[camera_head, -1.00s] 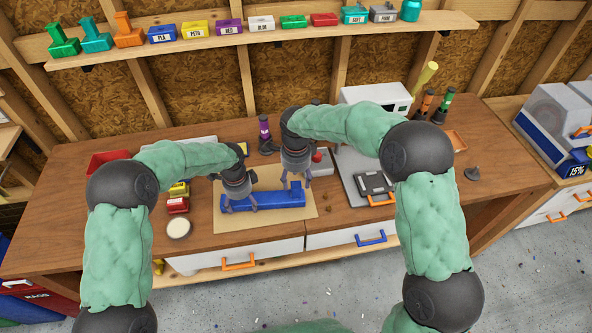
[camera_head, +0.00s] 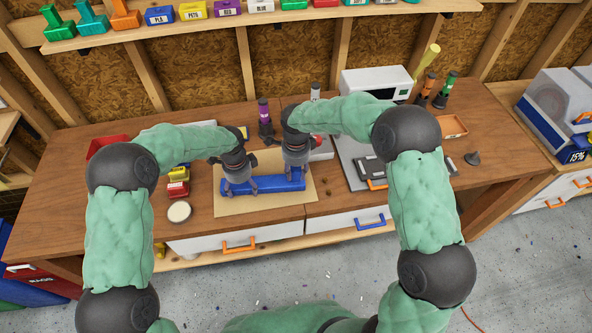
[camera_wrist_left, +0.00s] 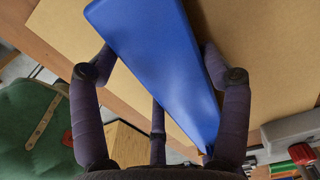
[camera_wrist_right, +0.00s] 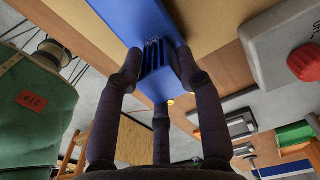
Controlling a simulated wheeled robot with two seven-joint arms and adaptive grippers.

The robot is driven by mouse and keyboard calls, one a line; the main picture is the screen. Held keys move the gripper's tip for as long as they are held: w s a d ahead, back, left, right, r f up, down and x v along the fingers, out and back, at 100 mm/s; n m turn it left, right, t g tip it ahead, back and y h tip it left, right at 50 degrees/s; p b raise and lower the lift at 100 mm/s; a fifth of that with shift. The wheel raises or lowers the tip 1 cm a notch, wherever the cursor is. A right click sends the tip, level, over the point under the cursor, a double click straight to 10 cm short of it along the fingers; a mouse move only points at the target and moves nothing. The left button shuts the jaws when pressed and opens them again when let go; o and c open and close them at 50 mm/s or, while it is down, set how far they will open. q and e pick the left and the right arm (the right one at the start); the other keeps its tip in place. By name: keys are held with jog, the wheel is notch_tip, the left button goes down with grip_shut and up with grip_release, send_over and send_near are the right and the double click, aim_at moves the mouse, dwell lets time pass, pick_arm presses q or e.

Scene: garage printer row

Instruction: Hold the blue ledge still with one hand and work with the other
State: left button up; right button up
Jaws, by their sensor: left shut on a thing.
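The blue ledge (camera_head: 262,186) lies lengthwise on a tan mat on the workbench. My left gripper (camera_head: 238,188) is shut across its left part; the left wrist view (camera_wrist_left: 155,75) shows a finger on each side of the smooth blue body. My right gripper (camera_head: 295,172) is over the right part. In the right wrist view its fingertips (camera_wrist_right: 157,68) stand apart on either side of a slotted, ribbed section (camera_wrist_right: 156,55) of the ledge. Whether they touch it is unclear. The arms partly hide both grippers in the head view.
The tan mat (camera_head: 240,209) has bare room in front of the ledge. A round white-topped container (camera_head: 179,211) and small red and yellow boxes stand left. A grey box with a red knob (camera_wrist_right: 305,62) is close to my right gripper. A grey plate (camera_head: 352,165) lies further right.

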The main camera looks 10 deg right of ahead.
grip_shut()
jog(key=shift+r, duration=4.5)
pick_arm(q)
jog(key=o, duration=1.4)
jog(key=shift+c, duration=0.2)
notch_tip(320, 180, up, 12)
